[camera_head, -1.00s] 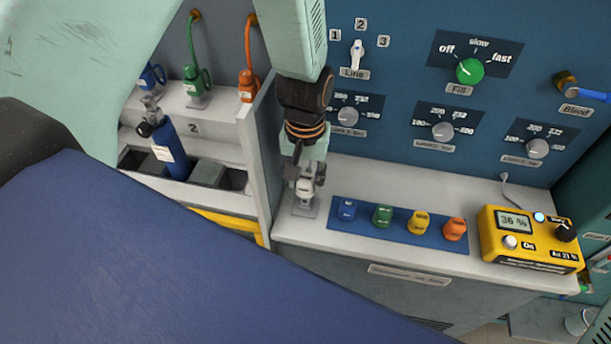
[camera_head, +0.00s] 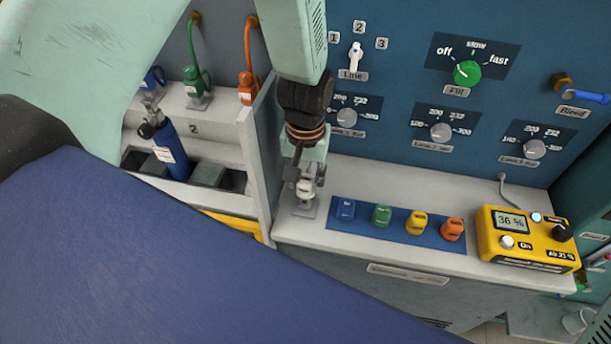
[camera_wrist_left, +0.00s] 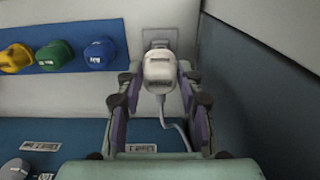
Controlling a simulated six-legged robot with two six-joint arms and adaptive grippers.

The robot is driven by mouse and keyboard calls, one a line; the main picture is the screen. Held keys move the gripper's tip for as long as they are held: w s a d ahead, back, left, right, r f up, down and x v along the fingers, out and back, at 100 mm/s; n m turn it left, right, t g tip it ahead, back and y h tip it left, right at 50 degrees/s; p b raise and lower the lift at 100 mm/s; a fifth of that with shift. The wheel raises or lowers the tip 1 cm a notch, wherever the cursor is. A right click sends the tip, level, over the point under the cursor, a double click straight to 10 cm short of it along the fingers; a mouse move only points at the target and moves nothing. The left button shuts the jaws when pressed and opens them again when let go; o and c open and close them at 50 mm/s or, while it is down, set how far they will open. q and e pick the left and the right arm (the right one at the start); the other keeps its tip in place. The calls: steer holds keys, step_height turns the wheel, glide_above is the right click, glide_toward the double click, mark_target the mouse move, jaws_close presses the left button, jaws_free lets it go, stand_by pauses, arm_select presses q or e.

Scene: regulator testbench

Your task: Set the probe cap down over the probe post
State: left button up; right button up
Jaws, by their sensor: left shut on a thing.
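The white probe cap (camera_head: 306,187) is between the fingers of my left gripper (camera_head: 306,182), at the left end of the white bench ledge. My left gripper points down and is shut on the cap. In the left wrist view the pale, labelled cap (camera_wrist_left: 160,72) sits between the fingertips (camera_wrist_left: 158,82). A small grey base plate (camera_head: 304,209) shows just below the cap. The probe post itself is hidden by the cap and fingers, and I cannot tell how far the cap is over it. My right gripper is not in view.
A blue mat (camera_head: 392,237) right of the gripper holds blue, green, yellow and orange caps. A yellow analyzer (camera_head: 527,238) reading 36 % stands farther right. A pale partition (camera_head: 261,165) rises close on the left, and the blue knob panel (camera_head: 400,90) stands behind.

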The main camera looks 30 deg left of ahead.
arm_select(q)
steer(key=shift+a, duration=0.1)
steer(key=shift+f+b, duration=0.75)
steer(key=shift+f, duration=1.2)
stand_by(1.3)
steer(key=o, duration=1.3)
steer(key=shift+r, duration=0.1)
step_height(320, 180, up, 12)
steer(key=shift+f, duration=0.1)
steer(key=shift+s, duration=0.1)
